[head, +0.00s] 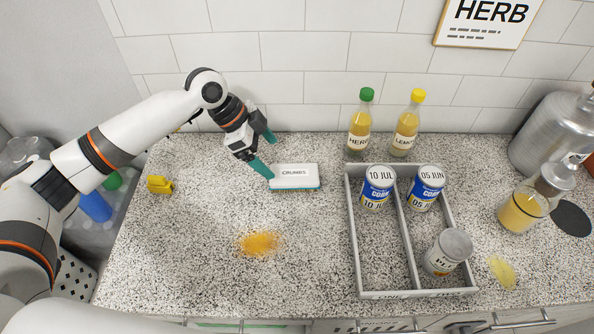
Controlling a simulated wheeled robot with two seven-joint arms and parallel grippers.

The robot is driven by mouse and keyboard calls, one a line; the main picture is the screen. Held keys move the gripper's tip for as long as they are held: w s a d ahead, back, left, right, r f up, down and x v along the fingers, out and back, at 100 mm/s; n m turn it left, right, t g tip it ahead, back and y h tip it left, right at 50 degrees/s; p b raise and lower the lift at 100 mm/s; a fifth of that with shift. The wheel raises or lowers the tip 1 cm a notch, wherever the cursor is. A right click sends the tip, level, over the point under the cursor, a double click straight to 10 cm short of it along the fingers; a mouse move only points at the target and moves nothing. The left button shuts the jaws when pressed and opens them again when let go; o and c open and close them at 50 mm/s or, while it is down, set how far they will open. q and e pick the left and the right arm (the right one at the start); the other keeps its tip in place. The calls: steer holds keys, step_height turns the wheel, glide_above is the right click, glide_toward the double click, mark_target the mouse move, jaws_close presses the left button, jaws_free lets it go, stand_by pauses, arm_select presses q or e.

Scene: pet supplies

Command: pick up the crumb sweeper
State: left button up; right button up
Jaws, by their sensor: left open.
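The crumb sweeper (294,176) is a white block labelled "CRUMBS" with a teal and brown lower edge. It lies on the speckled counter near the back wall. My left gripper (268,157) has teal fingers spread apart. Nothing is between the fingers. My right gripper is not in view.
Orange crumbs (259,244) lie on the counter (200,270). A yellow clip-like item (160,184) is at left. A grey divided tray (354,240) holds several cans. Two bottles, herb (360,125) and lemon (407,128), stand behind it. A jar (522,208) is at right.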

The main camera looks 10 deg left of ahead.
mark_target(293, 173)
arm_select(q)
steer(key=p+x, duration=0.1)
steer(key=x, duration=0.1)
steer(key=w+x, duration=0.1)
steer(key=x, duration=0.1)
steer(key=shift+w+d+f+p, duration=0.1)
steer(key=shift+d+f+p, duration=0.1)
steer(key=shift+p, duration=0.2)
steer(key=shift+f, duration=0.3)
steer(key=x, duration=0.1)
steer(key=p+x, duration=0.1)
steer(key=x, duration=0.1)
steer(key=d+p+x, duration=0.1)
steer(key=x, duration=0.1)
steer(key=shift+r, duration=0.3)
steer(key=shift+f, duration=0.3)
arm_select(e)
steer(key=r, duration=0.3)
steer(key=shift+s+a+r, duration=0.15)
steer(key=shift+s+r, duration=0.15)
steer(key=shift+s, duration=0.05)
arm_select(q)
steer(key=shift+d+f, duration=0.1)
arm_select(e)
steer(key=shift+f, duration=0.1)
arm_select(q)
steer(key=c, duration=1.1)
